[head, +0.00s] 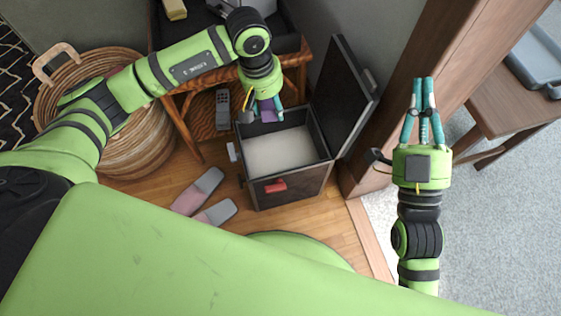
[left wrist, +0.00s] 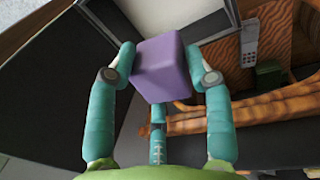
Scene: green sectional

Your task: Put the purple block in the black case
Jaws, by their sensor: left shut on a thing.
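The purple block (left wrist: 162,68) is held between the teal fingers of my left gripper (left wrist: 163,75) in the left wrist view. In the head view, my left gripper (head: 264,108) is above the back left part of the black case, with the purple block (head: 267,115) showing between its fingers. The black case (head: 309,188) stands on the floor with its lid (head: 343,95) open on the right side. Its pale inside looks empty where it shows; the back left corner is hidden by the gripper. My right gripper (head: 423,110) is away to the right, its fingers close together, with nothing visible in them.
A wooden table (head: 293,60) with dark items stands behind the case. A woven basket (head: 125,140) is at left. Pink and grey slippers (head: 198,192) lie on the floor left of the case. A wooden post (head: 400,95) stands right of the lid.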

